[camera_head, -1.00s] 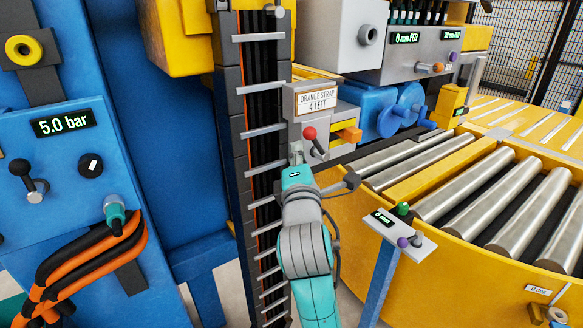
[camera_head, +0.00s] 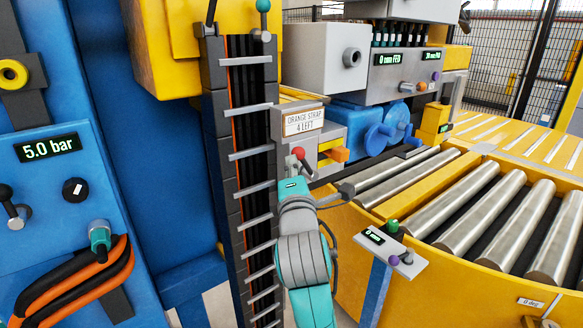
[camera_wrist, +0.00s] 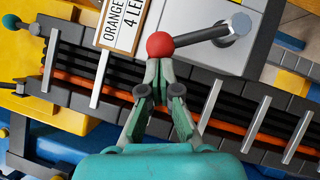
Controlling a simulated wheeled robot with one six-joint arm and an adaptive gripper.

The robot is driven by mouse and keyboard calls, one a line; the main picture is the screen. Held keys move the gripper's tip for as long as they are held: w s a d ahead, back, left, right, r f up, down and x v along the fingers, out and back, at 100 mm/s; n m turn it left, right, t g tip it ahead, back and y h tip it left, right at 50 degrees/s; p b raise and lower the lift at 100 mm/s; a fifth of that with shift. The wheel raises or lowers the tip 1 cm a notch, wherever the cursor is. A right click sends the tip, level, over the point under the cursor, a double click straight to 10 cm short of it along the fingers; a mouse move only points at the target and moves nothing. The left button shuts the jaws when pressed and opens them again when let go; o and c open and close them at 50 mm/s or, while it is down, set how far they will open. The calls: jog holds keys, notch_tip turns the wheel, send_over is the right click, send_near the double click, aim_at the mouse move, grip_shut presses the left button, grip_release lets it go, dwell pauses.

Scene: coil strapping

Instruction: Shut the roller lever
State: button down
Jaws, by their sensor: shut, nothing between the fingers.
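A lever with a red ball knob (camera_head: 298,153) sticks out beside the grey box labelled "ORANGE STRAP 4 LEFT" (camera_head: 303,121). In the wrist view the red knob (camera_wrist: 160,45) sits at the end of a dark rod, which runs right to a metal pivot (camera_wrist: 236,26). My gripper (camera_wrist: 160,66) is shut and empty, with its fingertips right at the knob's near side; I cannot tell if they touch. In the head view my gripper (camera_head: 297,170) is just below the knob, and its fingertips are hard to make out. No label marks this lever as the roller lever.
A dark strap track with metal rungs (camera_head: 250,154) runs behind my gripper. Another lever with a teal ball (camera_head: 263,6) stands at the track's top. A small panel with knobs (camera_head: 393,249) and a roller conveyor (camera_head: 467,218) are on the right. A blue cabinet (camera_head: 50,190) is on the left.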

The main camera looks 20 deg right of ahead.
aim_at(303, 151)
jog(key=shift+d+r, duration=0.1)
jog(key=shift+w+d+r+m+g, duration=0.15)
jog(key=shift+d+r+m+g, duration=0.5)
jog(key=shift+m, duration=0.45)
jog(key=shift+w+d+r+m+g, duration=0.25)
jog(key=shift+d+r+m+g, duration=0.35)
jog(key=shift+m, duration=0.3)
jog(key=shift+w+d+r+m, duration=0.15)
jog(key=shift+d, duration=0.25)
jog(key=shift+w+d+r+m, duration=0.1)
jog(key=shift+d+r+m, duration=0.05)
jog(key=shift+d, duration=0.25)
